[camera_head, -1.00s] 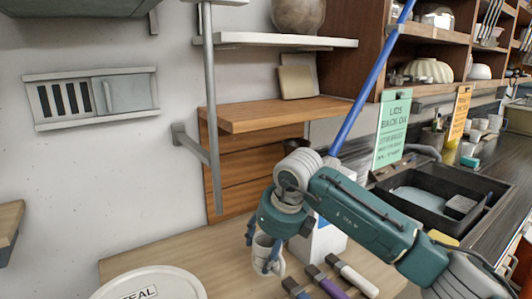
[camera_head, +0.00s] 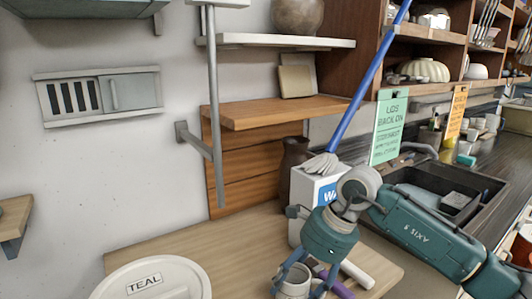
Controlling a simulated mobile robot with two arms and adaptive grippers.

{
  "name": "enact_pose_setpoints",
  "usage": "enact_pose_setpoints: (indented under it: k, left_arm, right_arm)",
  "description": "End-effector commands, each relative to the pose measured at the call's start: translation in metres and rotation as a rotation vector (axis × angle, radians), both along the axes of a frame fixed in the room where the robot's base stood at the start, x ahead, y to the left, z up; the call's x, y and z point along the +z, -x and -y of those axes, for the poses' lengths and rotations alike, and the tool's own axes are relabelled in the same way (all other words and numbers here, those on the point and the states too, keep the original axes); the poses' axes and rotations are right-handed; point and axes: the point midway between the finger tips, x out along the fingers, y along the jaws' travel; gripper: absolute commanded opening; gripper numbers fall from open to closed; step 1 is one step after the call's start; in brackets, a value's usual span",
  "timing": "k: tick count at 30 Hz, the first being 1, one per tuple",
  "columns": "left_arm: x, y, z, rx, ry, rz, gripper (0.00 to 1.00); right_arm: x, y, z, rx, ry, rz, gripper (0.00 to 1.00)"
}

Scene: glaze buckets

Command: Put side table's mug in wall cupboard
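A pale grey mug (camera_head: 295,281) is at the bottom of the head view, above the near part of the wooden table (camera_head: 225,237). My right gripper (camera_head: 300,284) points down with its blue fingers at the mug's sides, shut on it. The mug's lower part is cut off by the frame edge. A shallow grey wall unit (camera_head: 97,95) with dark slots and a panel with a handle hangs at the left. The underside of a dark grey box (camera_head: 80,8) shows at the top left; I cannot tell which is the cupboard. My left gripper is out of view.
A white bucket lid marked TEAL (camera_head: 152,279) is at the front left. A white box (camera_head: 305,192), a dark brown vase (camera_head: 292,160) and markers (camera_head: 357,273) are near my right arm. A grey post (camera_head: 214,110) and a wooden shelf (camera_head: 275,111) stand behind.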

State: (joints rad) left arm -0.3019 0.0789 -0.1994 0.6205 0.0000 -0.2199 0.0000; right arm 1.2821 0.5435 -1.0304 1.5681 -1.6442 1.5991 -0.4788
Motion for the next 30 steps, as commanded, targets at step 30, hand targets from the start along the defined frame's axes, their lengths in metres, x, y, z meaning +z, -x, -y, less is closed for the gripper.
enact_pose_setpoints:
  k: [30]
  left_arm:
    - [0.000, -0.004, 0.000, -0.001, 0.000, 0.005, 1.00]
  right_arm:
    - [-0.040, 0.181, 0.128, 1.720, 0.005, 0.001, 0.24]
